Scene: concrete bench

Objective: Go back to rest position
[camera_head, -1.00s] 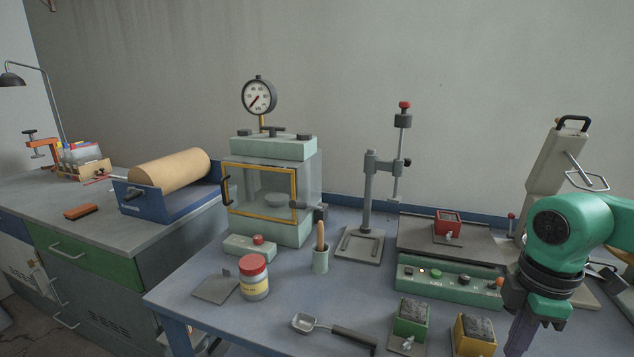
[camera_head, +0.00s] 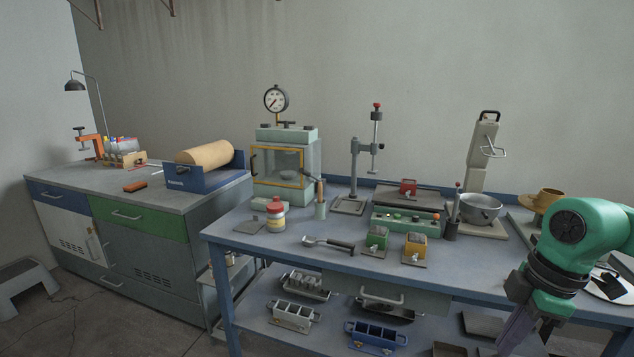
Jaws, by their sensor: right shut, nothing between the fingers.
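My right gripper (camera_head: 515,336) hangs at the lower right of the head view, on the end of a green arm link that comes in from the right. Its dark fingers point down in front of the front edge of the blue bench (camera_head: 330,262). The fingers look closed with nothing held between them. My left gripper is not in view.
The bench carries a chamber with a gauge (camera_head: 283,165), a red-lidded jar (camera_head: 276,215), a scoop (camera_head: 328,243), green (camera_head: 376,238) and yellow (camera_head: 415,247) moulds, and a metal bowl (camera_head: 480,208). Below, a shelf holds a blue mould (camera_head: 376,336).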

